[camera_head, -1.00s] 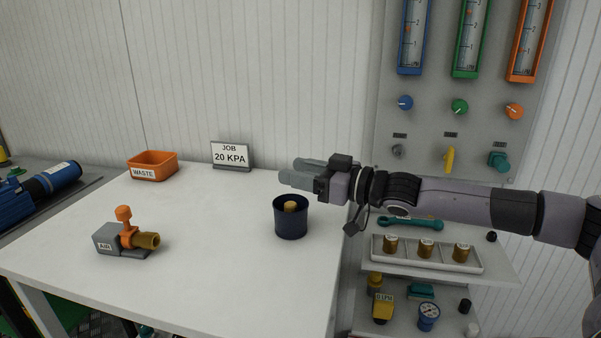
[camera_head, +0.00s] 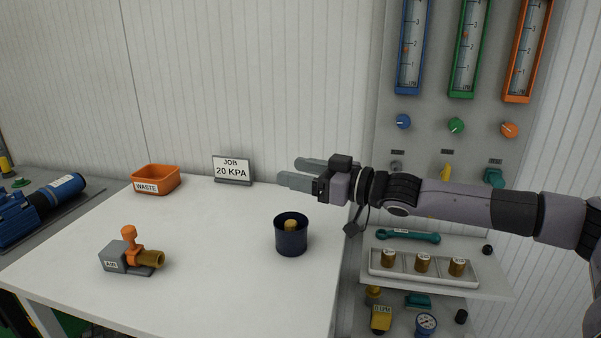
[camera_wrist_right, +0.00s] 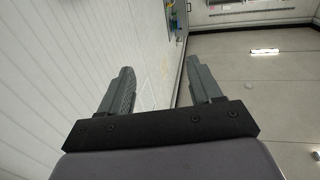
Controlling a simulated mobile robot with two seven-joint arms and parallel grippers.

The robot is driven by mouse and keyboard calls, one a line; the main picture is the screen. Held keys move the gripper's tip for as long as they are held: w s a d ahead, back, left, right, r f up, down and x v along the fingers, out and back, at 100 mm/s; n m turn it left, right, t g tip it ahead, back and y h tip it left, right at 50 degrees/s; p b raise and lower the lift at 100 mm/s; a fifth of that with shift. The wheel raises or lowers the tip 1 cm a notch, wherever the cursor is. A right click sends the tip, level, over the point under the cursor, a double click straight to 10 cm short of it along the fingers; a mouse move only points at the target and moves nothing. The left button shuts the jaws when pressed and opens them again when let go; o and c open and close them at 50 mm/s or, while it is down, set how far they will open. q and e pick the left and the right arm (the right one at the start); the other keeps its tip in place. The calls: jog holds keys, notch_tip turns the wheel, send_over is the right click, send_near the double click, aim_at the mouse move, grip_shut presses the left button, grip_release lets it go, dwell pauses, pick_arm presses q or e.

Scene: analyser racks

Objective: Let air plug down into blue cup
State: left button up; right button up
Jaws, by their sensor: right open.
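The dark blue cup (camera_head: 291,242) stands upright on the white table near its right side. A brass-coloured plug (camera_head: 291,226) is inside the cup, with its top showing; its lower part is hidden by the cup wall. My right gripper (camera_head: 290,172) is open and empty, above and behind the cup in the head view, pointing left. In the right wrist view its two fingers (camera_wrist_right: 160,85) stand apart with nothing between them. The air fitting (camera_head: 125,256), a grey block marked AIR with an orange valve and brass outlet, sits at the table's front left. My left gripper is not in view.
An orange waste bin (camera_head: 155,179) and a JOB 20 KPA sign (camera_head: 231,170) stand at the table's back. A white tray (camera_head: 423,275) of brass plugs and a teal wrench (camera_head: 408,235) lie on the right shelf. The table's middle is clear.

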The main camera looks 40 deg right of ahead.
jog(key=shift+o, duration=0.9)
pick_arm(q)
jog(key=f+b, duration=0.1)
jog(key=b, duration=0.2)
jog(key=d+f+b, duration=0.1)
jog(key=b, duration=0.1)
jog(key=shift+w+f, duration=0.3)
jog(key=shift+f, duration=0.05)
pick_arm(e)
jog(key=v, duration=0.7)
jog(key=shift+s, duration=0.1)
